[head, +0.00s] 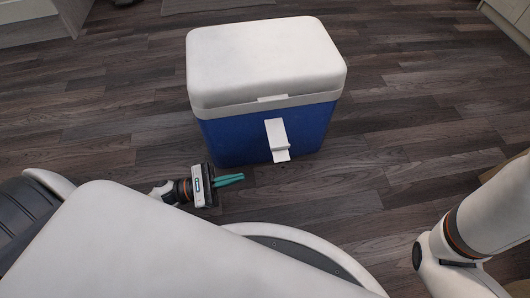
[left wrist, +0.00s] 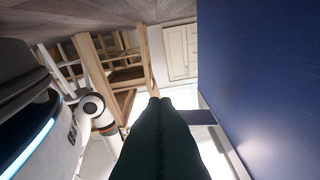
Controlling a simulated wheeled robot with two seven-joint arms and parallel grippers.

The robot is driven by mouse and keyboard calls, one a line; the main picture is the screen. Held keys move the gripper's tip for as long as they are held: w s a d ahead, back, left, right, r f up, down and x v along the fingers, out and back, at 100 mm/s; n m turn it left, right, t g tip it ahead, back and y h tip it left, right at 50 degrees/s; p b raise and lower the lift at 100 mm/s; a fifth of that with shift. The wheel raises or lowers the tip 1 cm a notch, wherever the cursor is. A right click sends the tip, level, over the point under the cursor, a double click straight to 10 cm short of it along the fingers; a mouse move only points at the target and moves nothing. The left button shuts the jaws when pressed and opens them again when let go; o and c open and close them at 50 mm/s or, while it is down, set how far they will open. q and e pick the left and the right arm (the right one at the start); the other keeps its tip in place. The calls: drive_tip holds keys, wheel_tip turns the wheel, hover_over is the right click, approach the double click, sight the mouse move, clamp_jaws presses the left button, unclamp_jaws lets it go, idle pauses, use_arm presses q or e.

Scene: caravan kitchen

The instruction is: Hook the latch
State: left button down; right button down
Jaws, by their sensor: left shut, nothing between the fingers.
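A blue cool box (head: 240,135) with a white lid (head: 262,60) stands on the floor in front of me, its lid down. A white latch (head: 277,140) hangs on its front face, its lower end standing out from the blue wall. A small white catch (head: 272,98) sits on the lid's rim above it. My left gripper (head: 241,178) is shut and empty, low in front of the box and left of the latch. In the left wrist view the shut fingers (left wrist: 162,105) are beside the blue wall (left wrist: 260,80). My right gripper is out of view.
Dark wooden floor (head: 420,110) is clear around the box. Pale cabinets stand at the upper left (head: 30,20) and upper right (head: 510,20) edges. A pale mat (head: 215,5) lies behind the box. The left wrist view shows wooden furniture (left wrist: 125,75).

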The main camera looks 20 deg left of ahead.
sight(278, 138)
use_arm(q)
drive_tip(key=w+d+r+p, duration=0.4)
drive_tip(key=d+r+p, duration=0.2)
drive_tip(key=d+p, duration=0.1)
drive_tip(key=shift+x, duration=0.85)
drive_tip(key=shift+s+p, duration=0.1)
drive_tip(key=shift+p, duration=0.2)
